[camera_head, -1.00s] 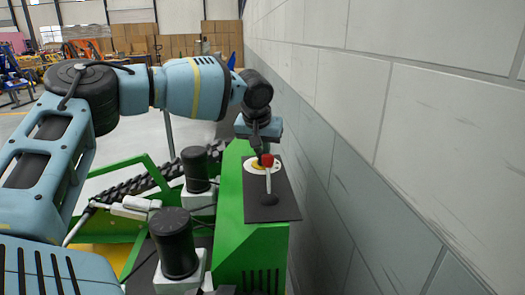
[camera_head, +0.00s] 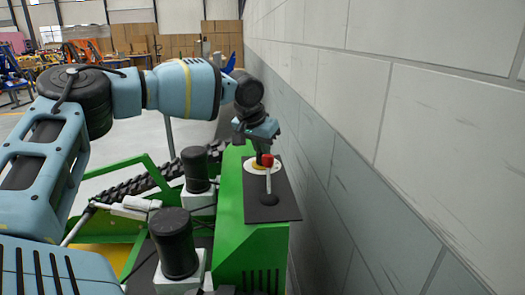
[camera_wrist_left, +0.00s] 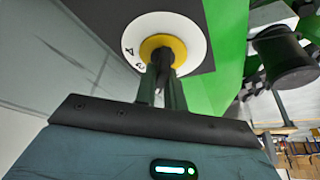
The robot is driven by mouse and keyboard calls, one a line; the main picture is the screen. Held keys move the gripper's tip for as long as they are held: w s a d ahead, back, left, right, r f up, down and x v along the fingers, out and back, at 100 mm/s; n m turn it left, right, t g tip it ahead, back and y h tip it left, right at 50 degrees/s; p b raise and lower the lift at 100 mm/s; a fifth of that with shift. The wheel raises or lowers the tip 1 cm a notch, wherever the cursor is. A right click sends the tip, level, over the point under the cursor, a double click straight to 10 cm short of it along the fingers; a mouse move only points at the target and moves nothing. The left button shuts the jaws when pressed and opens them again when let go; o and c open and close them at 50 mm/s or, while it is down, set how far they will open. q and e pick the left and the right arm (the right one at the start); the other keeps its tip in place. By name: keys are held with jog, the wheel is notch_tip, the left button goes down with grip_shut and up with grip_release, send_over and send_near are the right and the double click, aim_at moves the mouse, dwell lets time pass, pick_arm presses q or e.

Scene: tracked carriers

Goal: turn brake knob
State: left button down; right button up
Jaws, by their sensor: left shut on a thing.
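The brake knob has a yellow base (camera_wrist_left: 178,45) and a dark middle part, set in a round white dial (camera_wrist_left: 194,28) with black numerals, of which a 4 and a 3 show. In the head view the dial (camera_head: 249,168) lies on a dark panel on top of the green carrier. My left gripper (camera_wrist_left: 163,72) reaches down over the dial and its two fingers are shut on the knob's dark middle part. In the head view the left gripper (camera_head: 261,153) hides most of the knob. My right gripper is not in view.
A lever with a red ball (camera_head: 267,160) stands on the dark panel (camera_head: 285,205), close in front of the gripper. A block wall (camera_head: 400,130) runs close along the right. Black cylinders (camera_head: 175,243) stand on white bases to the left of the green housing (camera_head: 235,235).

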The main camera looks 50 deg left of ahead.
pick_arm(q)
jog(key=c, duration=1.5)
grip_release()
jog(key=shift+v, duration=3.9)
